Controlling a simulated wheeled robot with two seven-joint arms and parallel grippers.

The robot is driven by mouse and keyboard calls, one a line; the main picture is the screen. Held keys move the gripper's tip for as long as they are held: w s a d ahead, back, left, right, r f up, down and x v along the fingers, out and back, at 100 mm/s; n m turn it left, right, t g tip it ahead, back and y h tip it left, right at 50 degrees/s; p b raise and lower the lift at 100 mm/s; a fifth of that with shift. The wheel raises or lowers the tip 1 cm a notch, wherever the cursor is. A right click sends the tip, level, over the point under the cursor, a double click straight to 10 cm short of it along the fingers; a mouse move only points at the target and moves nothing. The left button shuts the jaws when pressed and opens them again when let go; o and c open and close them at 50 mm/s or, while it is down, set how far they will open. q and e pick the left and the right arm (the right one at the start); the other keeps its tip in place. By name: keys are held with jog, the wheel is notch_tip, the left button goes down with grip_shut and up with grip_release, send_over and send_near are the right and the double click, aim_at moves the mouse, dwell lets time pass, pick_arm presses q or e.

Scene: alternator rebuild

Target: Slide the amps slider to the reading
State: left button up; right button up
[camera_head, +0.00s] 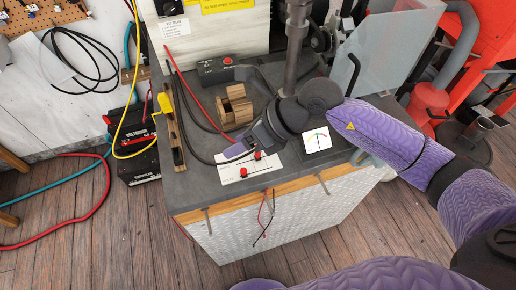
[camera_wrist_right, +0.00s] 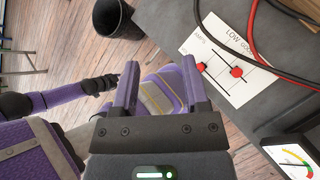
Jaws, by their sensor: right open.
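A white slider card (camera_head: 231,174) lies flat on the grey bench top, with two red slider knobs. The other red knob (camera_wrist_right: 237,72) is on the second slot. A square meter with a coloured arc (camera_head: 317,140) lies to the right; it also shows in the right wrist view (camera_wrist_right: 295,158). Its exact reading is too small to tell. My right gripper (camera_head: 240,149) is open and empty, by the card's far edge, touching neither knob visibly.
A wooden block (camera_head: 235,107) and a black box with a red button (camera_head: 218,70) stand behind the card. Red and black cables cross the bench near it. A metal post (camera_head: 295,45) rises behind my right wrist. The bench's front edge is close to the card.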

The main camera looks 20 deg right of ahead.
aim_at(261, 158)
jog(key=w+d+f+n+h, duration=0.1)
jog(key=w+d+h, duration=0.1)
jog(key=d+h, duration=0.45)
jog(key=shift+y, duration=0.35)
jog(key=b+x, duration=0.1)
jog(key=x, duration=0.2)
jog(key=d+b+x, duration=0.1)
jog(key=x, duration=0.5)
jog(key=shift+d+f+b, duration=0.15)
jog(key=shift+f+b, duration=0.25)
jog(key=shift+f, duration=0.25)
grip_shut()
